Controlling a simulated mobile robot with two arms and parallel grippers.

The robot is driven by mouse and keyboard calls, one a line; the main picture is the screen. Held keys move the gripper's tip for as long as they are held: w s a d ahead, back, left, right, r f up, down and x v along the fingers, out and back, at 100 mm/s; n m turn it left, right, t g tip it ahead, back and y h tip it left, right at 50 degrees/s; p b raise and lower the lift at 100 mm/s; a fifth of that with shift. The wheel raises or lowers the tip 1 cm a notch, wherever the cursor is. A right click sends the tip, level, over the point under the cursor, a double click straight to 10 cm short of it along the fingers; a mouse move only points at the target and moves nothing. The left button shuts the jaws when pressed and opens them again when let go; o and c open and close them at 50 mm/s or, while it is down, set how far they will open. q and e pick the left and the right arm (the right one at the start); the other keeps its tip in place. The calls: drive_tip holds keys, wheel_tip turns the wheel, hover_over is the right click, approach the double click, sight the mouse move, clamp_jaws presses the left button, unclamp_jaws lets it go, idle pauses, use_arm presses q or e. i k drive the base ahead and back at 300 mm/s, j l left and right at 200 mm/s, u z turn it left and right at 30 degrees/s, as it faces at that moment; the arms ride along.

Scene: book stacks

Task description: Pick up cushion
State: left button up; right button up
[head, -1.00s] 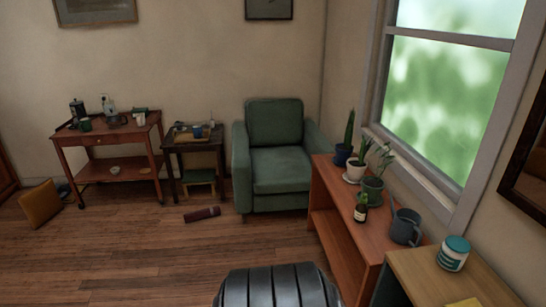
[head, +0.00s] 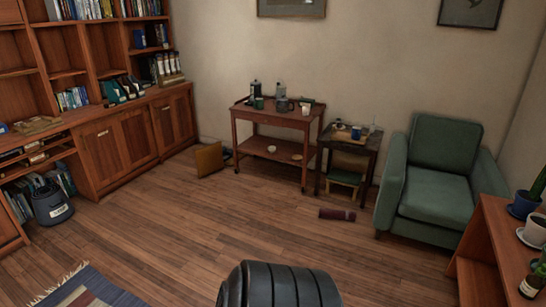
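A tan-orange cushion (head: 209,159) stands tilted on the wooden floor, left of the wooden trolley cart and near the end of the bookcase cabinet. It is some way off across the floor. Neither of my grippers shows in the head view. Only a dark ribbed part of my own body shows at the bottom middle.
A trolley cart (head: 267,117), a small dark table (head: 348,142) and a green armchair (head: 431,184) line the back wall. A dark red cylinder (head: 337,214) lies on the floor. A bookcase (head: 122,141) fills the left, with a rug (head: 85,289) in front. Mid-floor is clear.

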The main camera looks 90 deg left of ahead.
sight(209, 159)
drive_tip(key=u, duration=2.8)
drive_tip(key=k+l, duration=0.05)
drive_tip(key=l, duration=0.05)
